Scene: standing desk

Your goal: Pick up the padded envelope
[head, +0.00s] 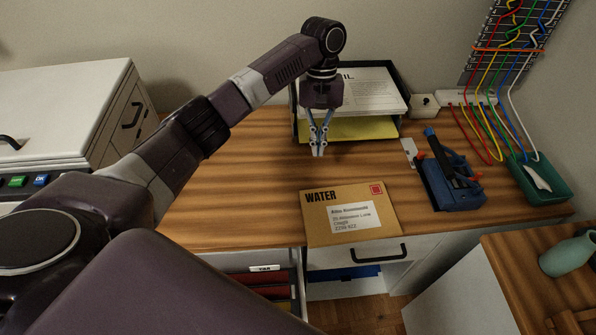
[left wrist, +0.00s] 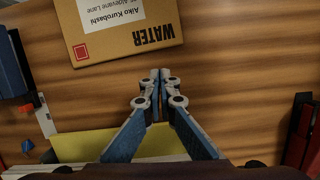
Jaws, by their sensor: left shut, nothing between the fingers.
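The padded envelope (head: 350,216) is brown, marked WATER, with a white address label and a red stamp mark. It lies flat at the front edge of the wooden desk, over a drawer front. It also shows at the top of the left wrist view (left wrist: 125,28), partly cut off. My left gripper (head: 318,152) points down above the desk, behind the envelope and in front of the paper tray. In the left wrist view the fingertips (left wrist: 158,76) are together with nothing between them, apart from the envelope. My right gripper is not in view.
A black paper tray (head: 402,92) with white sheets and a yellow one (head: 350,128) stands at the back. A blue device (head: 452,182), a green box (head: 535,177) and coloured cables are to the right. A drawer with files (head: 270,290) is open below. Desk left of the envelope is clear.

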